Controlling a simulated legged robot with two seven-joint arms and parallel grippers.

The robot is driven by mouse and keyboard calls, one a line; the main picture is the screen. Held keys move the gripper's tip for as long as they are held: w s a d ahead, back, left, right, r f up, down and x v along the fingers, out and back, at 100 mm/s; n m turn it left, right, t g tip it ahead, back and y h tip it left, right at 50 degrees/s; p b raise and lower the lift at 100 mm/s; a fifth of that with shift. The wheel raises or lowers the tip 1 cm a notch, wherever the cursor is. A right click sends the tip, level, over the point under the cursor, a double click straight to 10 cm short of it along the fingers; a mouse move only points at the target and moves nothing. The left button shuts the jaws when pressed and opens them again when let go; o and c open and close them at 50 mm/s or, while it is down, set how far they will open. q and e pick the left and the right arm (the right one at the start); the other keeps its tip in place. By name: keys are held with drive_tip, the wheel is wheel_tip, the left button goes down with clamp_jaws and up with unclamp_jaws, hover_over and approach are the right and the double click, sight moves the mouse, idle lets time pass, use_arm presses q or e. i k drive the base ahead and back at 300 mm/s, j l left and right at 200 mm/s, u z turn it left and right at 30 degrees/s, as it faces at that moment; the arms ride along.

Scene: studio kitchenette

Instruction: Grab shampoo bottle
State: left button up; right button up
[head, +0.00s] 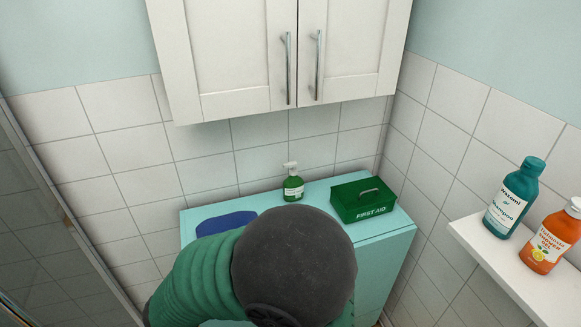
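The shampoo bottle (513,199) is teal with a teal cap and a white label that reads "Shampoo". It stands upright on a white wall shelf (482,246) at the right of the head view. A green ribbed arm part of mine with a dark round end fills the bottom middle, well to the left of the bottle. No gripper fingers show in this view, and nothing touches the bottle.
An orange shower gel bottle (550,240) stands close to the right of the shampoo. A turquoise cabinet (385,240) holds a green first aid box (365,203), a green pump bottle (293,187) and a blue item (225,223). A white wall cupboard (280,55) hangs above.

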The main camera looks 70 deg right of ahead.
sight(519, 190)
drive_tip(key=l+z, duration=0.1)
drive_tip(key=z, duration=0.3)
drive_tip(key=i+z, duration=0.15)
drive_tip(key=z, duration=0.25)
drive_tip(key=l+z, duration=0.1)
drive_tip(key=z, duration=0.3)
drive_tip(key=i+z, duration=0.15)
drive_tip(key=z, duration=2.9)
